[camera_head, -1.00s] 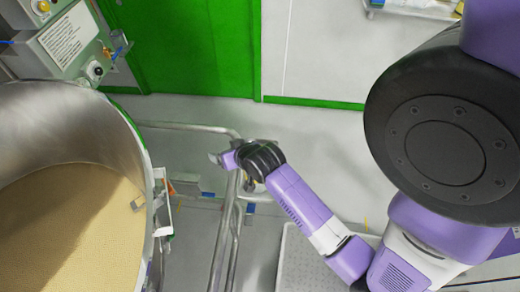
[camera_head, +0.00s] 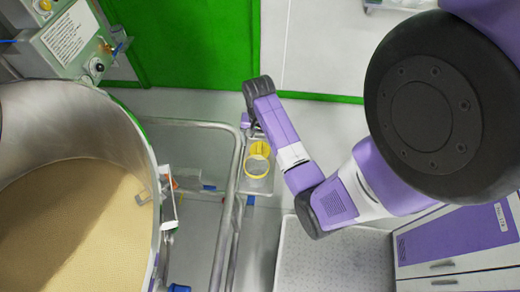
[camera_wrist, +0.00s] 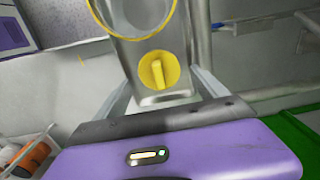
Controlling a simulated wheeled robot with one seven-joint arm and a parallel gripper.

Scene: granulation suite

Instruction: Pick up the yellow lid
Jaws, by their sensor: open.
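The yellow lid (camera_wrist: 158,70) is a round disc with a raised bar grip. In the wrist view it lies on a narrow metal shelf, between and beyond my two spread fingers. My gripper (camera_wrist: 161,78) is open and empty. In the head view the lid (camera_head: 260,148) shows beside my arm, next to a clear jar with a yellow rim (camera_head: 257,168). The jar (camera_wrist: 133,18) is cut off by the top edge of the wrist view. In the head view my wrist hides most of my gripper.
A large steel vessel (camera_head: 120,120) of tan powder stands at the left, with a metal tube rail (camera_head: 232,200) beside it. A pale perforated platform (camera_head: 330,262) and a purple and white cabinet (camera_head: 455,240) are at the lower right. A basket of orange-capped items (camera_wrist: 28,155) shows in the wrist view.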

